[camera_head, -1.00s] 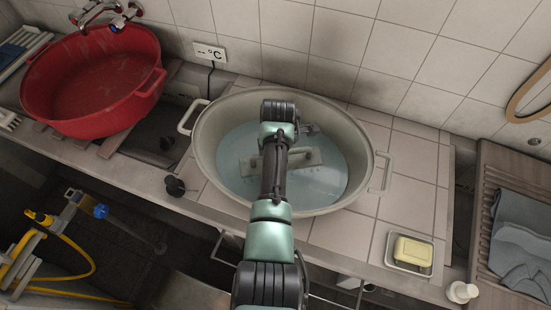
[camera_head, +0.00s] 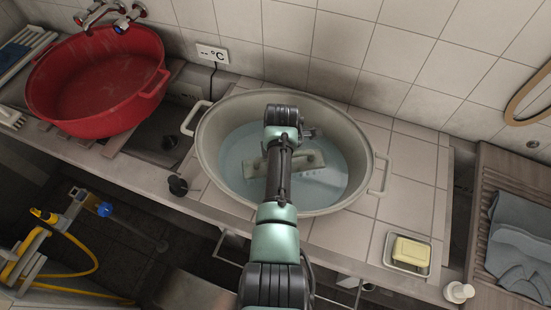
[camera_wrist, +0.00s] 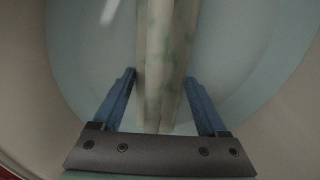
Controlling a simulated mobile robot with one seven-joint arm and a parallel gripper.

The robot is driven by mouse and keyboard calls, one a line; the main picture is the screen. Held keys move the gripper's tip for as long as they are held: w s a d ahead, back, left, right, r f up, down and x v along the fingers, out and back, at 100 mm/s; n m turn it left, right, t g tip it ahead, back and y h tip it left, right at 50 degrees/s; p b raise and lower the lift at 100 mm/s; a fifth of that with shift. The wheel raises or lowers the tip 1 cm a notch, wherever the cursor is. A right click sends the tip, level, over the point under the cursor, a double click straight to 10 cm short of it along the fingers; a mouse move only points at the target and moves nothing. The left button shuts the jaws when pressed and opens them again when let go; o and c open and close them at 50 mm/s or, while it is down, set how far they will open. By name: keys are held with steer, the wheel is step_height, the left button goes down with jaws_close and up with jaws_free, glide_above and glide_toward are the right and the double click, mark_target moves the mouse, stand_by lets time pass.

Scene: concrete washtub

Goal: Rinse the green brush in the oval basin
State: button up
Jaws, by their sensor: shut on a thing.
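The oval basin (camera_head: 373,150) is a large pale tub with two side handles, part filled with bluish water. The brush (camera_head: 312,160) is a long pale, faintly green block in the basin, low at the water; I cannot tell how deep it sits. My arm covers its middle in the head view. In the wrist view the brush (camera_wrist: 167,45) shows green patches and runs lengthwise between the two blue fingers of my gripper (camera_wrist: 160,80). My gripper is shut on the brush, over the water. The gripper's fingers are hidden in the head view.
A red tub (camera_head: 95,125) stands on the left under a tap (camera_head: 127,17). A yellow soap bar (camera_head: 411,251) lies in a dish at the front right. Grey cloths (camera_head: 520,240) lie on a wooden rack at the right. A tiled wall rises behind the basin.

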steer(key=shift+w+d+f, duration=0.1)
steer(key=shift+w+d, duration=0.1)
steer(key=shift+w, duration=0.05)
steer(key=shift+w+a+b, duration=0.3)
steer(key=shift+w+b, duration=0.1)
steer(key=shift+b, duration=0.3)
steer(key=shift+s+a+r+p, duration=0.25)
steer(key=shift+a+p, duration=0.2)
steer(key=shift+p, duration=0.15)
steer(key=shift+s+d+p, duration=0.2)
steer(key=shift+s+p, duration=0.25)
steer(key=shift+p, duration=0.2)
steer(key=shift+d+f, duration=0.1)
steer(key=shift+w+f+b, duration=0.2)
steer(key=shift+w+b, duration=0.05)
steer(key=shift+b, duration=0.3)
steer(key=shift+w+d+r, duration=0.1)
steer(key=shift+r, duration=0.1)
step_height(320, 180, up, 18)
steer(key=p, duration=1.7)
steer(key=shift+r, duration=0.2)
